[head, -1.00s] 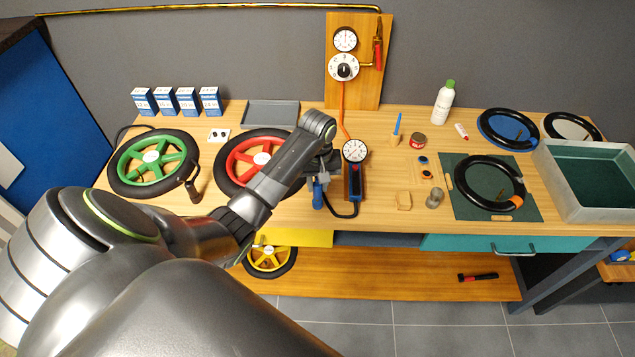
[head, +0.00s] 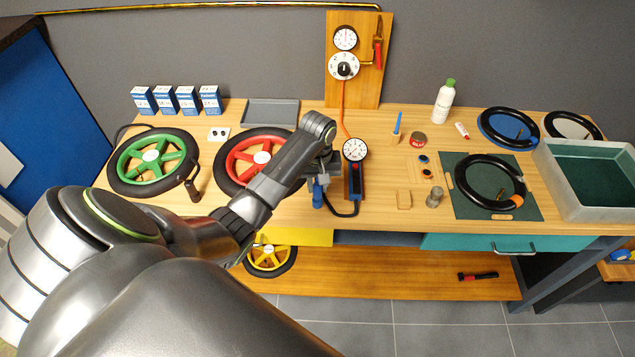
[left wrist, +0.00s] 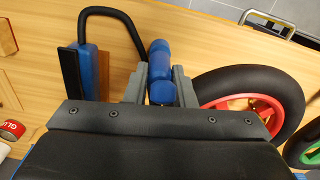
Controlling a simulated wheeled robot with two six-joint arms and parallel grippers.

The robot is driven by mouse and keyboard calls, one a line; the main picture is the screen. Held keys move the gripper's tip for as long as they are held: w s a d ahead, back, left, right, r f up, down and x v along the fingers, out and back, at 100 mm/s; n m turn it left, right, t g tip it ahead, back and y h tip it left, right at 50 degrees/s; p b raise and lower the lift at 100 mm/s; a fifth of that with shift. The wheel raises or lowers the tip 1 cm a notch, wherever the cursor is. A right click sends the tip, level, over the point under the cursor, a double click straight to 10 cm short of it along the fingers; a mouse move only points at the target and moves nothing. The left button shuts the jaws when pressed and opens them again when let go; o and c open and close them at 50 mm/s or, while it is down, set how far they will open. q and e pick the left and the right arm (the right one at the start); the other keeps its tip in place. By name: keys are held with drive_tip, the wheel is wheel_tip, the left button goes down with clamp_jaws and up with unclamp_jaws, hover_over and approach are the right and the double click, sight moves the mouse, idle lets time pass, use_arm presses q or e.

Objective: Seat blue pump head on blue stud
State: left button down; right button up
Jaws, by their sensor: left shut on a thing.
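My left gripper (head: 319,178) is shut on a blue rounded piece (head: 317,195), which I take for the blue pump head, near the front of the bench. The left wrist view shows this piece (left wrist: 160,58) between the two grey fingers. A black hose (head: 343,212) runs from the foot of the blue pump body (head: 355,182), with its round gauge (head: 354,150), towards the piece; the joint is hidden. I cannot pick out a separate blue stud, nor tell whether the piece touches one. My right gripper is not in view.
A red-rimmed wheel (head: 240,168) lies left of my gripper, and a green-rimmed wheel (head: 133,177) farther left. A wooden block (head: 404,199) and a metal cylinder (head: 435,197) stand to the right. A grey tray (head: 271,112) lies behind.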

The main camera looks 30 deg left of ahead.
use_arm(q)
drive_tip(key=shift+f, duration=0.55)
idle(0.4)
drive_tip(key=c, duration=1.1)
unclamp_jaws()
drive_tip(key=shift+c, duration=0.2)
